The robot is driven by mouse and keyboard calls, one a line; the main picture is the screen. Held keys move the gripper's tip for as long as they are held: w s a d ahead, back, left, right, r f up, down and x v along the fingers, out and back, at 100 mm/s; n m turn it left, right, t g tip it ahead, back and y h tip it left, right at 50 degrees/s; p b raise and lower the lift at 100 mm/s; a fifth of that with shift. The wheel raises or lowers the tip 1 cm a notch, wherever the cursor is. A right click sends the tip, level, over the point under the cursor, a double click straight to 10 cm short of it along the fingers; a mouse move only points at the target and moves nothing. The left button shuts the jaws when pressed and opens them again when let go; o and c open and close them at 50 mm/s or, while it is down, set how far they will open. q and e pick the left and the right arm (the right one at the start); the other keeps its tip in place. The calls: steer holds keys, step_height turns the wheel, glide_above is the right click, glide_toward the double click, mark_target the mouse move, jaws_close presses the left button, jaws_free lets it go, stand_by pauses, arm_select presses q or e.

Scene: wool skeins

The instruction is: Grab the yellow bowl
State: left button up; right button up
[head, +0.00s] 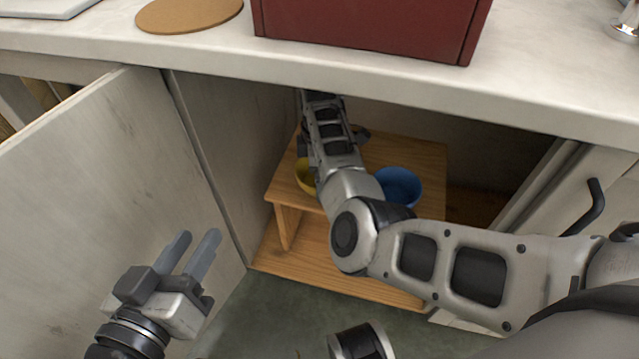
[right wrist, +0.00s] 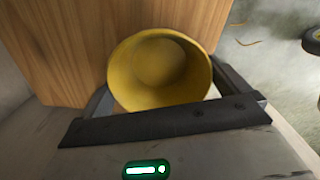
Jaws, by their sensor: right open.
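The yellow bowl (head: 304,177) sits on a small wooden shelf (head: 425,160) inside the open cabinet. In the head view my right arm hides much of it. In the right wrist view the yellow bowl (right wrist: 160,72) shows its round opening between the two fingers of my right gripper (right wrist: 162,80). That gripper is open, with one finger on either side of the bowl; I cannot tell whether they touch it. My left gripper (head: 197,240) is open and empty, outside the cabinet in front of the left door.
A blue bowl (head: 399,186) sits on the same shelf, right of my right arm. The open cabinet door (head: 110,190) stands at left. Above is the countertop (head: 180,55) with a red box (head: 370,25) and a round cork mat (head: 188,14). A black handle (head: 590,205) is at right.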

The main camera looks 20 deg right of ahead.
steer(key=shift+f, duration=0.4)
steer(key=shift+c, duration=0.3)
steer(key=c, duration=0.5)
steer(key=shift+c, duration=0.2)
